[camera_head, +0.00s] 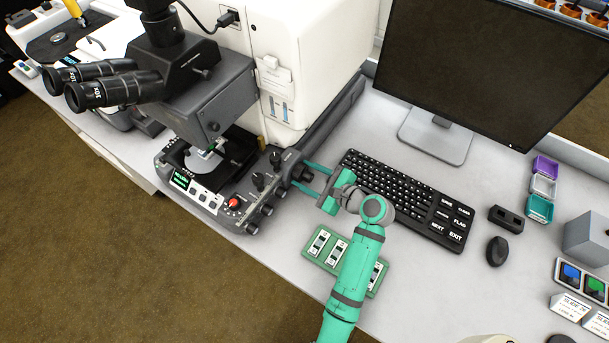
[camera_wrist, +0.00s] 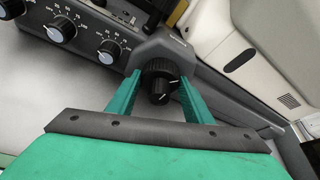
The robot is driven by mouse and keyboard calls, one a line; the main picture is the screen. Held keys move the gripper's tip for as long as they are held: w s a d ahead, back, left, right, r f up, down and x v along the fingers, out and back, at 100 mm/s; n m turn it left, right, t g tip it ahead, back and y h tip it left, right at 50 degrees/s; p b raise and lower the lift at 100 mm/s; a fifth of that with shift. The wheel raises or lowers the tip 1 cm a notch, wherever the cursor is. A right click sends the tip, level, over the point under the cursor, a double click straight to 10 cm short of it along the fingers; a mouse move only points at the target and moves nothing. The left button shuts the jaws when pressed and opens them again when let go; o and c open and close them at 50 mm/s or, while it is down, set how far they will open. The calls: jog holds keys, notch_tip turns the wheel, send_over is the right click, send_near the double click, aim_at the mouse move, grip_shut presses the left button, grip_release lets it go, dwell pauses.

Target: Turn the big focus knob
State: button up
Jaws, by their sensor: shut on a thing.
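The big focus knob (camera_wrist: 160,72) is a black ribbed knob on the side of the microscope base, with a smaller black knob with a white mark (camera_wrist: 160,92) at its centre. In the head view the focus knob (camera_head: 302,173) is small and partly covered by my gripper. My green gripper (camera_head: 311,177) reaches it from the right. In the wrist view its two fingers (camera_wrist: 161,84) stand on either side of the big knob and are shut on it. The microscope (camera_head: 205,85) fills the left of the head view.
Smaller dials (camera_wrist: 62,28) sit along the base beside the big knob. A black keyboard (camera_head: 405,197) lies close behind my gripper. A green slide tray (camera_head: 324,243) lies under my arm. A monitor (camera_head: 480,70) and a mouse (camera_head: 497,251) are to the right.

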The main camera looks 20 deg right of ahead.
jog(key=shift+s+a+f+n+t+h, duration=0.1)
jog(key=shift+n+t+h, duration=0.25)
jog(key=shift+n, duration=0.55)
jog(key=shift+a+f+n+t+h, duration=0.15)
jog(key=shift+n+t, duration=0.4)
jog(key=shift+n, duration=0.35)
jog(key=shift+r, duration=0.1)
jog(key=o, duration=1)
jog(key=shift+d, duration=0.1)
jog(key=shift+o, duration=0.2)
jog(key=shift+s+d+r, duration=0.1)
jog(key=shift+s+d, duration=0.05)
jog(key=shift+s, duration=0.05)
jog(key=v, duration=1)
jog(key=shift+s, duration=0.2)
